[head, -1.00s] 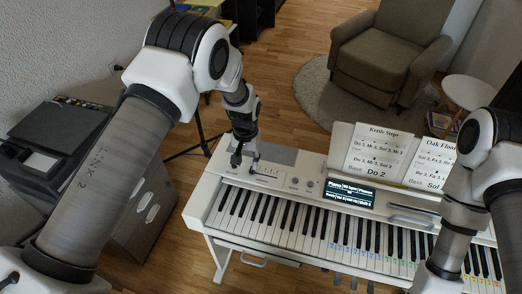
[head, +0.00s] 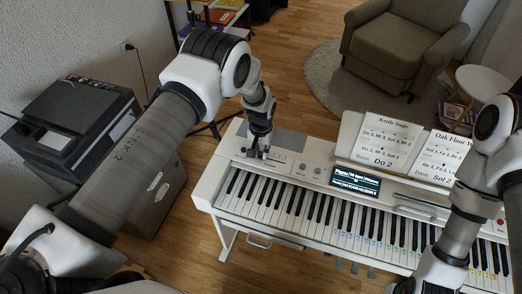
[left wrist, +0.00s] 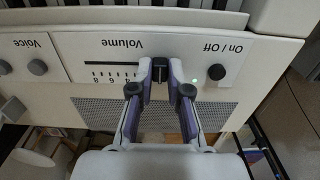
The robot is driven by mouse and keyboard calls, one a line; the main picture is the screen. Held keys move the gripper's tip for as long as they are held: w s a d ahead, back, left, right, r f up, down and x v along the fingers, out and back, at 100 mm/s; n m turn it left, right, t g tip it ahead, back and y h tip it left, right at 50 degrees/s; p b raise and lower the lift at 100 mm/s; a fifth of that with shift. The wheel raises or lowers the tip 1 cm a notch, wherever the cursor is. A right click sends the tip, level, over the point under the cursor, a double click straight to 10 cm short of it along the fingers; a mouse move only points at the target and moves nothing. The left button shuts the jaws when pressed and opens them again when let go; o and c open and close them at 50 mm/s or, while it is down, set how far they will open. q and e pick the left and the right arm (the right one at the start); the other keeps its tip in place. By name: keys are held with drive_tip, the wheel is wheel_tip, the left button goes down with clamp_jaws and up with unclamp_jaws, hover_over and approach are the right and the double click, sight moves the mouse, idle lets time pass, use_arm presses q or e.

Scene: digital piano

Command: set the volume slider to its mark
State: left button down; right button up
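The black volume slider knob (left wrist: 160,69) stands at the right end of its printed scale (left wrist: 112,76) in the left wrist view, where the labels appear upside down. My left gripper (left wrist: 161,74) has one finger on each side of the knob, with a narrow gap between them. It looks open around the knob; firm contact is not clear. In the head view my left gripper (head: 258,154) is down at the piano's left control panel, hiding the slider. I cannot make out a target mark. My right arm hangs over the piano's right side; its fingers are out of view.
The digital piano (head: 285,215) carries a lit display (head: 355,182) and song sheets (head: 387,145). In the left wrist view the On / Off button (left wrist: 216,72) sits close to the right finger, with Voice knobs (left wrist: 37,67) at the left.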

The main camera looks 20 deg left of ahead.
use_arm(q)
drive_tip(key=shift+d+f+b, duration=0.1)
drive_tip(key=shift+f+b, duration=0.1)
drive_tip(key=shift+b, duration=0.1)
drive_tip(key=shift+d+f+b, duration=0.1)
drive_tip(key=shift+d+b, duration=0.25)
drive_tip(key=shift+d, duration=0.05)
drive_tip(key=shift+d+r, duration=0.3)
drive_tip(key=shift+d, duration=0.4)
drive_tip(key=c, duration=1.4)
unclamp_jaws()
drive_tip(key=shift+a, duration=0.15)
drive_tip(key=shift+o, duration=1.4)
drive_tip(key=shift+a+f, duration=0.15)
drive_tip(key=shift+a, duration=0.05)
use_arm(e)
drive_tip(key=shift+d+f, duration=0.45)
drive_tip(key=shift+f, duration=0.15)
use_arm(q)
drive_tip(key=shift+d, duration=0.15)
wheel_tip(320, 180, up, 12)
